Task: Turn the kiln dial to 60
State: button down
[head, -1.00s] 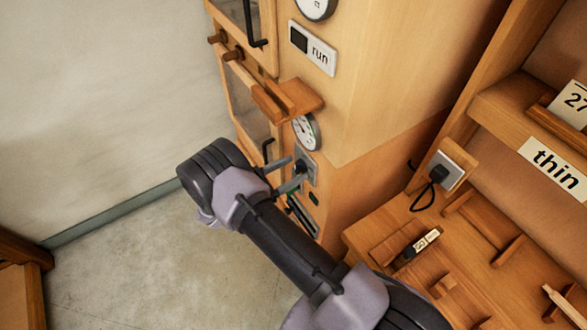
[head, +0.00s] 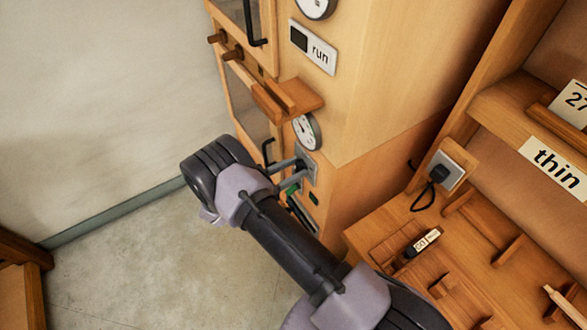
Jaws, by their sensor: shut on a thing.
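The kiln (head: 375,70) is a tall pale wooden cabinet. Its dial (head: 308,168) sits on a small grey plate low on the front, below a round white gauge (head: 306,131). My gripper (head: 299,171) reaches in from the left and is shut on the dial. The fingers and wrist hide most of the dial, so its setting and scale cannot be read. The gauge's needle is too small to read.
A wooden shelf bracket (head: 289,97) juts out just above the gauge. A "run" sign (head: 312,48) is higher up. At right, a wooden bench (head: 400,222) holds a black-and-white labelled piece (head: 423,241) and a plug socket (head: 446,170). Floor (head: 150,270) at left is clear.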

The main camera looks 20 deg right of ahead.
jog(key=m+b, duration=0.2)
jog(key=m, duration=0.2)
jog(key=shift+f+m, duration=0.15)
jog(key=shift+m, duration=0.15)
jog(key=m+b, duration=0.2)
jog(key=m, duration=0.2)
jog(key=shift+s, duration=0.15)
jog(key=m+b, duration=0.2)
jog(key=m, duration=0.3)
jog(key=shift+f, duration=0.1)
jog(key=m+b, duration=0.3)
jog(key=m, duration=0.1)
jog(key=shift+f+m, duration=0.1)
jog(key=shift+m, duration=0.2)
jog(key=m+b, duration=0.3)
jog(key=m, duration=0.2)
jog(key=shift+f+b, duration=0.15)
jog(key=shift+b, duration=0.2)
jog(key=m+b, duration=0.3)
jog(key=m, duration=0.2)
jog(key=shift+f+b, duration=0.1)
jog(key=shift+b, duration=0.3)
jog(key=m+b, duration=0.2)
jog(key=m, duration=0.1)
jog(key=shift+m, duration=2.1)
jog(key=shift+w, duration=0.2)
